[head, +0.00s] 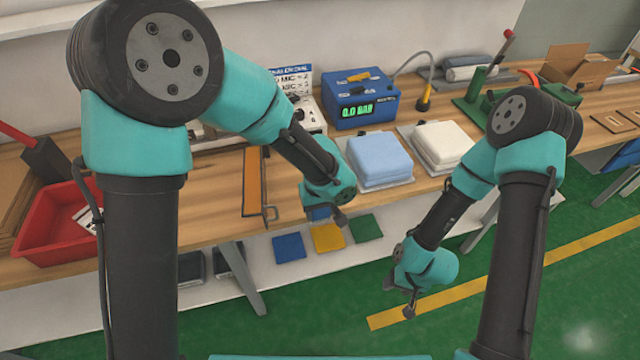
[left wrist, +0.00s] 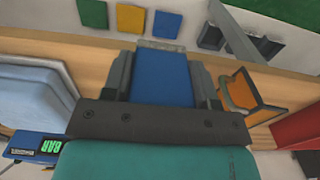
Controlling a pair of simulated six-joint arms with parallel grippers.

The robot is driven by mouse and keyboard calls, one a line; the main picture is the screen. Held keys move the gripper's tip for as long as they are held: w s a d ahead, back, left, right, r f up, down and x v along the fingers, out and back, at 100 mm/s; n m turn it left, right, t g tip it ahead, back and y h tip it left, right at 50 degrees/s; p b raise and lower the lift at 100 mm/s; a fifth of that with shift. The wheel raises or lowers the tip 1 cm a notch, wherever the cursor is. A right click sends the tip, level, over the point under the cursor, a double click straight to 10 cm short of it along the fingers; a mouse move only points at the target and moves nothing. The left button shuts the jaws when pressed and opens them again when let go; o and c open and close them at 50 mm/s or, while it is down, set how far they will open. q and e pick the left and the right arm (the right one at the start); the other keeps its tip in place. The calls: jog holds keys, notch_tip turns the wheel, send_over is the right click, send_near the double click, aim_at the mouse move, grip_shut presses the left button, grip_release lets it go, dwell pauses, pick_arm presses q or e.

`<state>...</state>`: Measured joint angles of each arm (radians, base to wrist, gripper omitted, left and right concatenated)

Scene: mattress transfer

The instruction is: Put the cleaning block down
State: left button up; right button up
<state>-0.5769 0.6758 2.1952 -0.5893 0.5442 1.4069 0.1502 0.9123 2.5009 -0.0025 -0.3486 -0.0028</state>
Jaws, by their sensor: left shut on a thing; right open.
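My left gripper (head: 337,214) hangs just in front of the workbench's front edge, left of the light-blue pad. In the left wrist view its two fingers are shut on a blue block (left wrist: 162,78), which I take as the cleaning block, with a pale yellowish strip at its far end. The block (head: 319,213) shows only in part in the head view, partly hidden by the gripper. In the wrist view the wooden bench edge lies behind the block. My right gripper (head: 409,305) is open and empty, low over the green floor in front of the bench.
The workbench (head: 215,205) holds a light-blue pad (head: 379,160), a white pad (head: 440,145), a blue meter box (head: 360,98), an orange-and-metal tool (head: 253,185) and a red tray (head: 60,225). Blue, yellow and green squares (head: 327,237) are below the bench edge. Bare wood lies left of the orange tool.

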pick_arm(q)
jog(key=w, duration=0.4)
jog(key=w+f, duration=0.1)
jog(key=w, duration=0.8)
jog(key=shift+w+f, duration=0.15)
jog(key=shift+w, duration=0.1)
jog(key=shift+w, duration=0.35)
jog(key=shift+f, duration=1.8)
jog(key=shift+f, duration=0.1)
jog(key=o, duration=0.9)
jog(key=shift+o, duration=0.2)
notch_tip(320, 180, up, 12)
